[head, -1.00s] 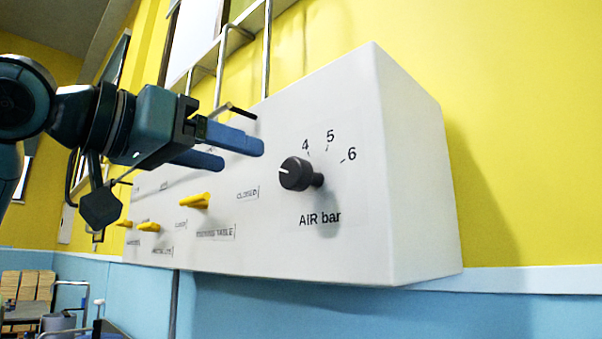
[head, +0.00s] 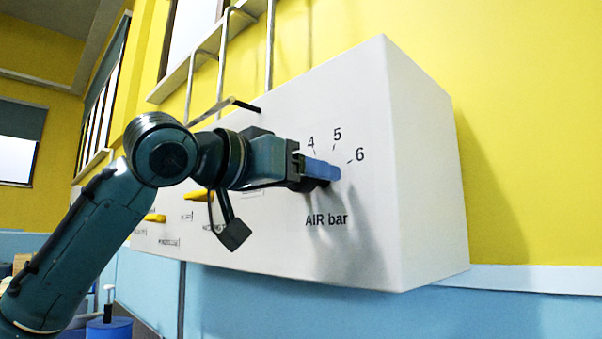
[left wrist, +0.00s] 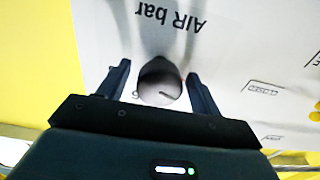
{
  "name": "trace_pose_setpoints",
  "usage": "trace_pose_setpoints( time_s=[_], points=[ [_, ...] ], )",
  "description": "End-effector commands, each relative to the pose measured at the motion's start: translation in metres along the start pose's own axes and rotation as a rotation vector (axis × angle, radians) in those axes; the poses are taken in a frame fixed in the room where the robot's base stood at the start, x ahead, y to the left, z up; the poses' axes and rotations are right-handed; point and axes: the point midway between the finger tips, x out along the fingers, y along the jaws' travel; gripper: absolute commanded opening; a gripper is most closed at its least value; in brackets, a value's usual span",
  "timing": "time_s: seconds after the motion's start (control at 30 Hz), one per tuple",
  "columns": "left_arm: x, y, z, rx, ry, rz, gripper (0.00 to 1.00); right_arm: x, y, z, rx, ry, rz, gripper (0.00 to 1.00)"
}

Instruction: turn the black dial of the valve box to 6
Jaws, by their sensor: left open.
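The white valve box (head: 432,190) is on the yellow and blue wall. Its "AIR bar" scale shows 4, 5 and 6 in the head view. The black dial (left wrist: 158,80) shows in the left wrist view, with a short mark towards its lower right edge in that picture. In the head view the dial is hidden behind my left gripper (head: 325,170). That gripper (left wrist: 158,70) is open, with one finger on each side of the dial. Gaps show between fingers and dial in the wrist view. My right gripper is not in view.
Yellow handles (head: 197,195) with labels are on the box's front, left of the dial and partly behind my left arm. A black rod (head: 245,106) sticks out near the box's top edge. Metal pipes (head: 269,50) rise behind the box.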

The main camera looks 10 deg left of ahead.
Motion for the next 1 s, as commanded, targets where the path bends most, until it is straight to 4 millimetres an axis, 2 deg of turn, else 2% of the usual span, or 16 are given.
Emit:
trace_pose_setpoints(
  time_s=[0.07, 0.57, 0.83, 1.0],
  points=[
    [-0.0001, -0.0001, 0.0002, 0.000, 0.000, 0.000, 0.62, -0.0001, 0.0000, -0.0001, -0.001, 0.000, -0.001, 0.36],
    [-0.0004, -0.0003, 0.0000, 0.000, 0.000, 0.000, 0.21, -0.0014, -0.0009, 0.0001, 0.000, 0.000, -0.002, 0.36],
    [-0.0005, -0.0003, -0.0002, 0.026, 0.000, -0.001, 0.21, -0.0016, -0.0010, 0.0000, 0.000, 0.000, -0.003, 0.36],
    [-0.0003, -0.0002, -0.0002, 0.100, 0.000, -0.001, 0.21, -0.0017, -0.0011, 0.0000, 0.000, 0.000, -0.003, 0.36]
  ],
)
